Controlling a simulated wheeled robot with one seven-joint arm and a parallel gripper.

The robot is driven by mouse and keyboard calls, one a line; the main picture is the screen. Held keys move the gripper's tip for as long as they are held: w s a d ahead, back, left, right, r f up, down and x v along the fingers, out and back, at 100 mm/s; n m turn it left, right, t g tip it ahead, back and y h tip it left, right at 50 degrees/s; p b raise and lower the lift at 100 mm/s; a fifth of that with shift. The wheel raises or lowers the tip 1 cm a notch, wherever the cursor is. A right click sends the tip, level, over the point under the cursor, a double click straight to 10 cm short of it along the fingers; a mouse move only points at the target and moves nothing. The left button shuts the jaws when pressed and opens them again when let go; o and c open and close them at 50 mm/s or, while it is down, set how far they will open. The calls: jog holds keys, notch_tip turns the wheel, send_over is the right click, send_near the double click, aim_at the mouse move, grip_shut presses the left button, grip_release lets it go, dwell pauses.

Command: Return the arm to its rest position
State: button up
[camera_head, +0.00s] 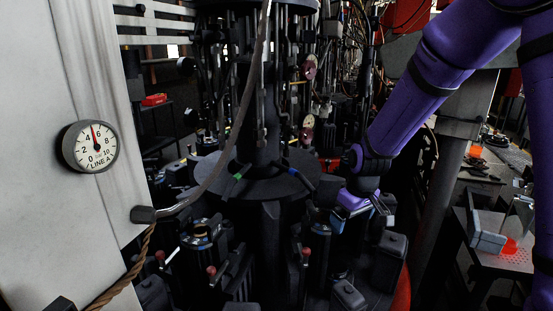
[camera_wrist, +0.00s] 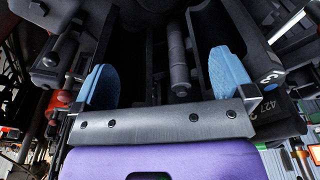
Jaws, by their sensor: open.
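My purple arm reaches in from the upper right of the head view. My gripper (camera_head: 365,208) is low among the dark moulds of the rotary machine (camera_head: 265,185), right of its central column. In the wrist view my gripper (camera_wrist: 162,88) shows two blue fingertips spread wide apart, with nothing held between them. Dark machine parts and a grey cylindrical rod (camera_wrist: 178,60) lie beyond the gap between the fingers. Whether the fingers touch any machine part cannot be told.
A pale cabinet with a round gauge (camera_head: 90,146) stands at the left. A hose (camera_head: 235,135) crosses in front of the machine. A grey post (camera_head: 440,185) stands right of the arm. A side table (camera_head: 500,262) with a box is at the lower right.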

jog(key=s+d+r+m+t, duration=0.1)
jog(key=s+d+r, duration=0.1)
jog(key=s+r, duration=0.5)
jog(key=s+d+r+m+t, duration=0.1)
jog(key=s+d+r, duration=0.1)
jog(key=s+r, duration=0.5)
jog(key=s+d+r+m+t, duration=0.1)
jog(key=s+r, duration=0.3)
jog(key=s, duration=0.2)
jog(key=s+d+r+m, duration=0.1)
jog(key=s+r+m, duration=0.1)
jog(key=s+r, duration=0.2)
jog(key=s, duration=0.3)
jog(key=shift+r+t+h, duration=0.3)
jog(key=shift+r+t, duration=0.1)
